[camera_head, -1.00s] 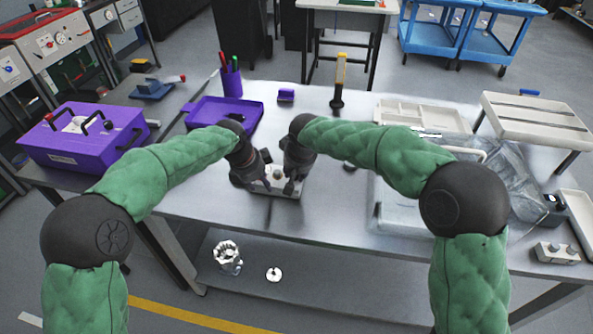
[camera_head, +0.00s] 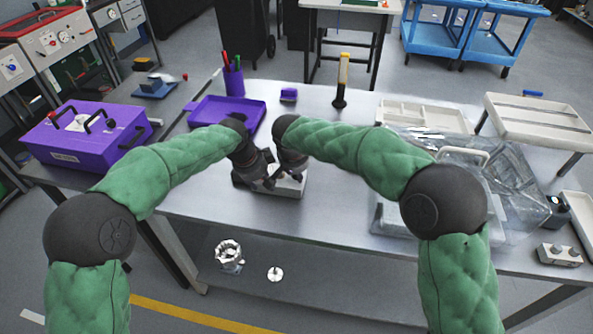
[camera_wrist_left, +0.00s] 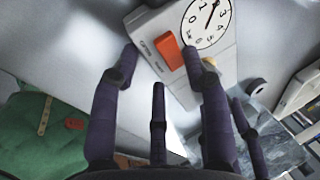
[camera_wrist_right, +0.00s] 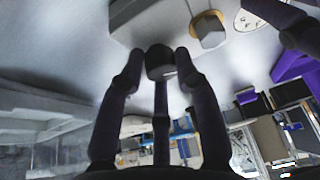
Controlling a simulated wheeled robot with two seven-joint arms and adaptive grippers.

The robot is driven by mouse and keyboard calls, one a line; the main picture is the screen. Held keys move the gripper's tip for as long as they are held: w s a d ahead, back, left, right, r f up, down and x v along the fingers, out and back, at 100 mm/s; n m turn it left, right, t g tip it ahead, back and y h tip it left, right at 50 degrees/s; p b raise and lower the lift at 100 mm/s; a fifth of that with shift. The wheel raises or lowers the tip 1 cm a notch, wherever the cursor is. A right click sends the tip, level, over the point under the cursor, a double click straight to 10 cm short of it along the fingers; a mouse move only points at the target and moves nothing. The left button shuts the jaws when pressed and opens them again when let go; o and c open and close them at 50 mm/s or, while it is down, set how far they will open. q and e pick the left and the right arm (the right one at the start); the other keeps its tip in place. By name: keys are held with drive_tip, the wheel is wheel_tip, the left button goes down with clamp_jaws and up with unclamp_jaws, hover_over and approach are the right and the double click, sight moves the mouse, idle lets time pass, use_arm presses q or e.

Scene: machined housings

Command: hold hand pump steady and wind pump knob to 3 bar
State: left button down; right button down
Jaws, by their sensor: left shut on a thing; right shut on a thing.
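The hand pump (camera_head: 290,188) is a pale grey block on the middle of the bench, partly hidden by my grippers in the head view. In the left wrist view its body (camera_wrist_left: 225,65) carries a white dial (camera_wrist_left: 207,22) with a dark needle and an orange-red patch; I cannot read the value surely. My left gripper (camera_wrist_left: 162,54) is shut on the pump body. The dark pump knob (camera_wrist_right: 160,62) sits between the fingertips of my right gripper (camera_head: 288,163), which is shut on it. A brass-coloured fitting (camera_wrist_right: 207,28) shows beside the knob in the right wrist view.
A purple case (camera_head: 85,140) stands at left, with a purple tray (camera_head: 250,104) and pen cup (camera_head: 233,82) behind the pump. A yellow-handled tool (camera_head: 343,75) stands further back. The bench front is clear.

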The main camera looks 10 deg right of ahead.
drive_tip(key=shift+w+a+r, duration=0.1)
drive_tip(key=shift+w, duration=0.05)
drive_tip(key=c, duration=0.9)
unclamp_jaws()
drive_tip(key=shift+c, duration=0.2)
drive_tip(key=v, duration=1.2)
